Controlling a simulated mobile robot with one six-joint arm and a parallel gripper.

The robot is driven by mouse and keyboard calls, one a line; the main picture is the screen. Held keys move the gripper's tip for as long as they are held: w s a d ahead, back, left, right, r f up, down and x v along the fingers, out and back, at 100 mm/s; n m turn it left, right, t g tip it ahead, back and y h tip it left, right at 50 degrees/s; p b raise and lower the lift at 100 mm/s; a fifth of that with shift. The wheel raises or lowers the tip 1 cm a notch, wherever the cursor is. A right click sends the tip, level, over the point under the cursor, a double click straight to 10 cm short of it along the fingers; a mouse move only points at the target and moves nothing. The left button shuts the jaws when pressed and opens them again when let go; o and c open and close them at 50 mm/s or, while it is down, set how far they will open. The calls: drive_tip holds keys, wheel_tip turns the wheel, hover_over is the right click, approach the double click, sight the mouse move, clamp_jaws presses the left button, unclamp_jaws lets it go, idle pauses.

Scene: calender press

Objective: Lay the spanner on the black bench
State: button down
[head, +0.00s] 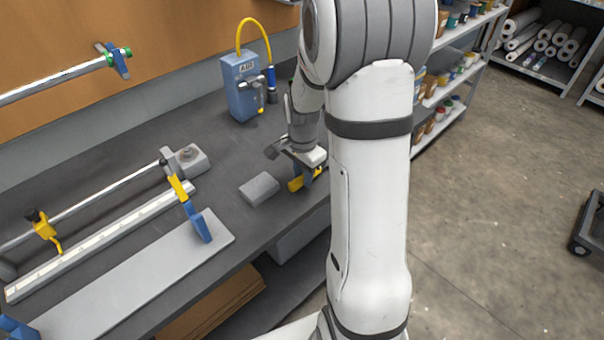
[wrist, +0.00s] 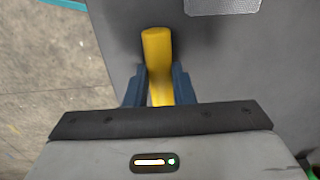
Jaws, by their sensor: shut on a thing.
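My gripper (head: 306,176) is low over the front edge of the black bench (head: 228,187), left of my arm's big white link. In the wrist view its blue fingers (wrist: 160,88) are shut on a yellow bar-like piece, which I take to be the spanner (wrist: 156,45). Its rounded yellow end points away from the wrist, over the dark bench top (wrist: 235,70). Yellow also shows by the fingers in the head view (head: 296,184). The spanner's other end is hidden by my gripper. I cannot tell whether the spanner touches the bench.
A grey block (head: 260,188) lies just left of my gripper. A blue air box (head: 242,85) with a yellow hose stands at the back. A long pale board (head: 135,275), clamps and rails fill the bench's left part. Shelves (head: 460,45) stand beyond my arm; the floor is right.

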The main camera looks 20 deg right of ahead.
drive_tip(key=shift+f+b, duration=0.4)
drive_tip(key=shift+f, duration=0.05)
drive_tip(key=c, duration=1.1)
unclamp_jaws()
drive_tip(key=shift+c, duration=0.2)
drive_tip(key=shift+r, duration=0.1)
wheel_tip(320, 180, up, 8)
drive_tip(key=shift+a+f, duration=0.1)
drive_tip(key=shift+f, duration=0.05)
